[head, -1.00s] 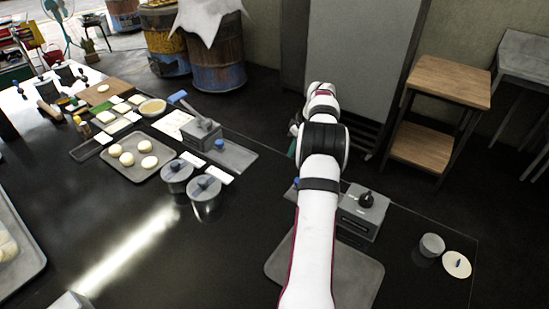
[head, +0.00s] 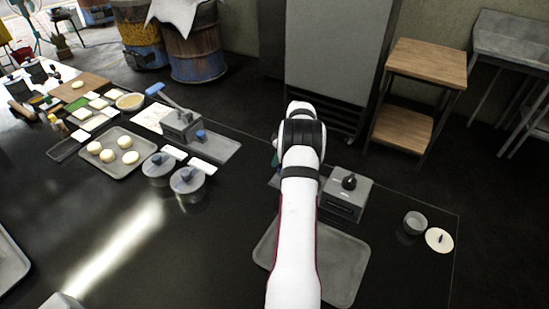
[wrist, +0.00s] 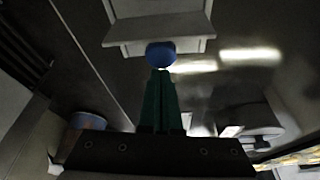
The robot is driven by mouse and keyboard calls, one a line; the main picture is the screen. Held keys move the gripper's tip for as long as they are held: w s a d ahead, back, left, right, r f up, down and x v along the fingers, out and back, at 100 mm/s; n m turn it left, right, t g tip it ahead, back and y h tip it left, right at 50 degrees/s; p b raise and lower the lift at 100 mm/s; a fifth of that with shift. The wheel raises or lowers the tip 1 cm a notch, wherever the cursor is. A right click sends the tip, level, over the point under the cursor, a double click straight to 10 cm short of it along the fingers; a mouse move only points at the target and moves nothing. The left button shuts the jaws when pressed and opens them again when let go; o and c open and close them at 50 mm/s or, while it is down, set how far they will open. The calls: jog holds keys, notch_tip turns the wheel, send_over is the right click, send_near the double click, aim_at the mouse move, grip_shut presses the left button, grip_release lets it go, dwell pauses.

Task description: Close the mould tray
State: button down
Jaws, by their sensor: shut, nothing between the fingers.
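In the wrist view, my gripper (wrist: 161,75) has its green fingers together, with nothing between them. Their tips are at or very near a round blue knob (wrist: 161,50); I cannot tell whether they touch. The knob sits at the front edge of a grey tray-like part (wrist: 160,30) that sticks out from a pale grey body, which I take to be the mould tray. In the head view my own arm hides the fingertips and most of what lies beyond them. A grey box with a black knob (head: 346,195) stands just right of the arm.
A flat grey tray (head: 340,265) lies under my forearm. A small cup (head: 415,222) and a white disc (head: 439,240) are at the right. Left are lidded pots (head: 187,183), a dough tray (head: 120,153) and another grey box (head: 182,125) with a blue handle.

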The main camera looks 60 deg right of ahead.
jog(key=shift+s, duration=0.15)
jog(key=s, duration=1.2)
jog(key=shift+s, duration=0.3)
